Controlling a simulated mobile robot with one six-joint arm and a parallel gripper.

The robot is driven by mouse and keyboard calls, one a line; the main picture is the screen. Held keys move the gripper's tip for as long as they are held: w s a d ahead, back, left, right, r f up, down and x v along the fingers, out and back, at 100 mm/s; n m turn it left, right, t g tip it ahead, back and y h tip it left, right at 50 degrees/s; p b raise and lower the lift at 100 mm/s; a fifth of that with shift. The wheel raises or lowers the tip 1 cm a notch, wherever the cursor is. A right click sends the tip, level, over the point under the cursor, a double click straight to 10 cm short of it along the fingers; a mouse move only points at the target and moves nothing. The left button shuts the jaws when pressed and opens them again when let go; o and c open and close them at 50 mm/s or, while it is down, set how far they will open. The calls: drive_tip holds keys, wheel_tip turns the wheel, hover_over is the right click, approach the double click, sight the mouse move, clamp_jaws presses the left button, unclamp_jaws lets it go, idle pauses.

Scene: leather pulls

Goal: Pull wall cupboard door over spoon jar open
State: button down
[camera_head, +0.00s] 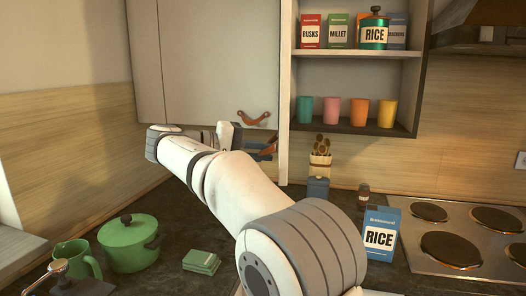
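The pale grey wall cupboard door (215,60) fills the upper left middle and looks closed. A brown leather pull (253,118) hangs near its lower right corner. The spoon jar (320,160), with wooden spoons in it, stands on the counter right of the door, below the open shelves. My arm reaches up from the lower right, and my gripper (228,134) is at the door's bottom edge, a little left of and below the pull. It seems apart from the pull. Its fingers are small and partly hidden by my arm, so their opening does not show clearly.
Open shelves (350,54) hold boxes, a green rice tin and several cups. A rice box (380,234) and hob (450,248) are at right.

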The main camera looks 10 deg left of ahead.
drive_tip(key=c, duration=1.5)
unclamp_jaws()
drive_tip(key=shift+d, duration=0.1)
drive_tip(key=shift+o, duration=0.2)
drive_tip(key=p+v, duration=0.2)
drive_tip(key=v, duration=0.6)
